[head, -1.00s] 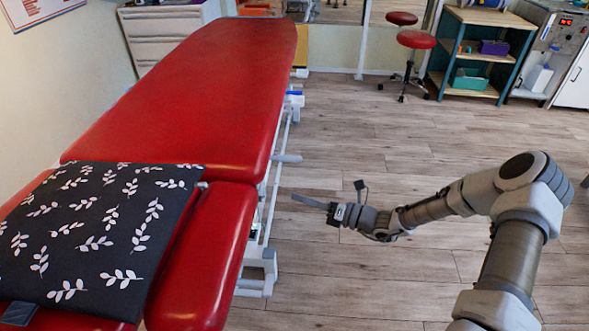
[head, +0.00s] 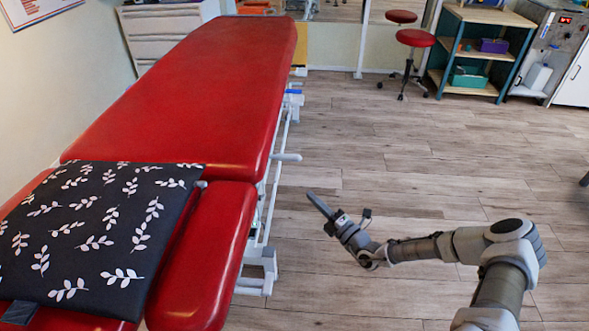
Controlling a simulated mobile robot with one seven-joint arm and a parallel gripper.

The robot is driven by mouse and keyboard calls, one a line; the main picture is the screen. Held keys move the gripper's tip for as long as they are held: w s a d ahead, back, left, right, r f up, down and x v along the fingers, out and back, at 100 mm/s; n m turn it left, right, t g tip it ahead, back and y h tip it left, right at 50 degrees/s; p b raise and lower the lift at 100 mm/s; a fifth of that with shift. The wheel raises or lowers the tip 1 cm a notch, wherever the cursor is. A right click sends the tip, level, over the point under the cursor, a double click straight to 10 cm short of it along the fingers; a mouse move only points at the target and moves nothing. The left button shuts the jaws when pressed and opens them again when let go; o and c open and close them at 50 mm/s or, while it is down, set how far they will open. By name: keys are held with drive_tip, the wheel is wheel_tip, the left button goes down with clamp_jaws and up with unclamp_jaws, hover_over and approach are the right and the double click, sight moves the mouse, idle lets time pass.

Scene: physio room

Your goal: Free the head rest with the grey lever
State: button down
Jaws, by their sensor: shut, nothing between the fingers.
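The red treatment table (head: 205,90) runs away from me on the left. Its near head rest section (head: 208,255) is red too and partly covered by a dark cushion with white leaves (head: 90,232). A light grey handle (head: 287,157) sticks out to the right from the white frame under the table; I cannot tell whether it is the head rest's grey lever. My gripper (head: 318,204) is shut and empty, over the floor to the right of the head rest, apart from the table and the handle. Its fingers point up and left.
The table's white frame foot (head: 262,262) stands close left of my gripper. The wood floor (head: 420,160) to the right is clear. At the back are a red stool (head: 416,39), a shelf (head: 480,53) with bins, and a white drawer cabinet (head: 160,30).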

drive_tip(key=b, duration=0.2)
approach(286, 160)
drive_tip(key=a, duration=0.4)
drive_tip(key=w+b, duration=0.1)
drive_tip(key=w, duration=0.2)
drive_tip(key=shift+r, duration=0.2)
drive_tip(key=shift+w+r+b, duration=0.25)
drive_tip(key=shift+w+b, duration=0.05)
drive_tip(key=shift+w, duration=0.3)
